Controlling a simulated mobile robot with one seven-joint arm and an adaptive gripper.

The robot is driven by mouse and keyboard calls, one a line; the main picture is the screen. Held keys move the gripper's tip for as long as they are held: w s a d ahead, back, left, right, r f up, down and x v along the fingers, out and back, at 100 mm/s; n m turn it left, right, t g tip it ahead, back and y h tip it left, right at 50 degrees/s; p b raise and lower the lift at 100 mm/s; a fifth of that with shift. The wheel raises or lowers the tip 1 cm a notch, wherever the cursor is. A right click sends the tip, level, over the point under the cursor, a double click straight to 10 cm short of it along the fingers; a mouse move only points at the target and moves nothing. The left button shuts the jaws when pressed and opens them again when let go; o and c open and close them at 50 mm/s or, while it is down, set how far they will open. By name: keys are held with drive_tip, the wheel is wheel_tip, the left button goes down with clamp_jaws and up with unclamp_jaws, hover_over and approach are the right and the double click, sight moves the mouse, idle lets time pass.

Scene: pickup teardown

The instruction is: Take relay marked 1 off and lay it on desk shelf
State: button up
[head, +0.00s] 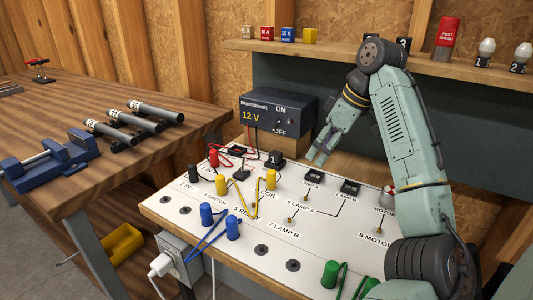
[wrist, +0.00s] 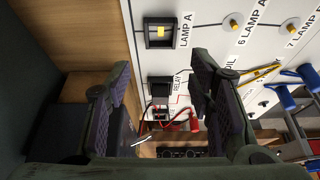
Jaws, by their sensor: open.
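The relay marked 1 (head: 275,158) is a small black block with a white 1. It sits on the white circuit board (head: 305,232), in front of the power supply. In the wrist view, a dark block beside the RELAY label (wrist: 160,89) appears to be this relay, seen between the fingers. My gripper (head: 318,150) is open and empty, above the board to the right of the relay. Its two fingers also show in the wrist view (wrist: 160,78). A wooden shelf (head: 350,56) runs along the back, above the board; my arm hides part of it.
A 12 V power supply (head: 278,112) stands close behind the relay. Red and yellow leads (head: 257,197) lie near it. The shelf holds several fuses (head: 287,34), a red post brush (head: 446,38) and two lamps (head: 486,52). A workbench (head: 70,125) stands at left.

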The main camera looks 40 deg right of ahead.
drive_tip(key=p, duration=0.3)
hover_over(273, 152)
drive_tip(key=s+d, duration=0.1)
drive_tip(key=s, duration=0.2)
drive_tip(key=shift+w+r, duration=0.15)
drive_tip(key=shift+w, duration=0.1)
drive_tip(key=p+x, duration=0.1)
drive_tip(key=x, duration=0.4)
drive_tip(key=shift+w, duration=0.2)
drive_tip(key=shift+c, duration=0.3)
drive_tip(key=c, duration=1.1)
